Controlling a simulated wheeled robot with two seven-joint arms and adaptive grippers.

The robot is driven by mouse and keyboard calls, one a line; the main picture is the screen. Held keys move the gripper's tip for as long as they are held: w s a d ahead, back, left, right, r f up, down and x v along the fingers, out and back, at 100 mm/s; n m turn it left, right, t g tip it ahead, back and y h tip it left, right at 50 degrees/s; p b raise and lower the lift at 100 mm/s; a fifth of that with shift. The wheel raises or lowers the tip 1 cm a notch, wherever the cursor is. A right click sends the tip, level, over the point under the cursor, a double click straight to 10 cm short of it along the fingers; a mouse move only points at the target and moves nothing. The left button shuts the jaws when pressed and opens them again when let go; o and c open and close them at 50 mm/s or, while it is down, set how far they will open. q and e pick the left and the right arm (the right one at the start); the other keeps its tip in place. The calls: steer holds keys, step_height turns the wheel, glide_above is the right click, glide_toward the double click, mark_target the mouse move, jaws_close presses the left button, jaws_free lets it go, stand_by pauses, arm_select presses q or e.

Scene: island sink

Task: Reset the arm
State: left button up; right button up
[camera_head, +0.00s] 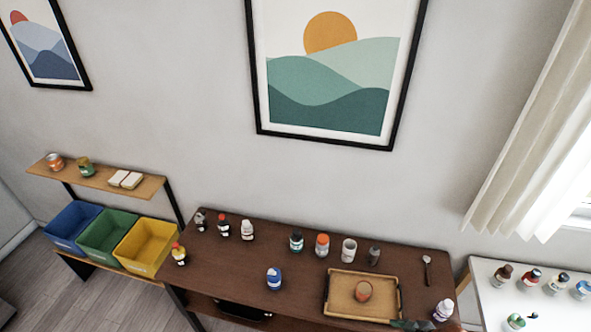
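Neither of my grippers shows in the head view, and no arm of mine can be made out. A dark brown table (300,240) stands against the wall. A wooden tray (336,306) lies on its right part, with a reddish-brown round item (363,291) inside. A dark greenish item (412,324) at the table's front edge is too small to identify.
Several bottles, an orange-capped jar (322,245) and a light cup (348,250) stand along the table's back. Blue (73,227), green (107,236) and yellow (147,247) bins stand at left. A white table (497,302) with bottles is at right. The table's front left is clear.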

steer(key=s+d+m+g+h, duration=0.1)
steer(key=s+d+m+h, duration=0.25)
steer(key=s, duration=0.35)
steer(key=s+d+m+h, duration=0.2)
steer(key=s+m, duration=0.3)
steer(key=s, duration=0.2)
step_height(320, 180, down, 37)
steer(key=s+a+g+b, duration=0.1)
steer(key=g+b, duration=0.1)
steer(key=b, duration=0.5)
arm_select(q)
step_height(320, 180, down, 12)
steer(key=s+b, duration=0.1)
steer(key=b, duration=0.4)
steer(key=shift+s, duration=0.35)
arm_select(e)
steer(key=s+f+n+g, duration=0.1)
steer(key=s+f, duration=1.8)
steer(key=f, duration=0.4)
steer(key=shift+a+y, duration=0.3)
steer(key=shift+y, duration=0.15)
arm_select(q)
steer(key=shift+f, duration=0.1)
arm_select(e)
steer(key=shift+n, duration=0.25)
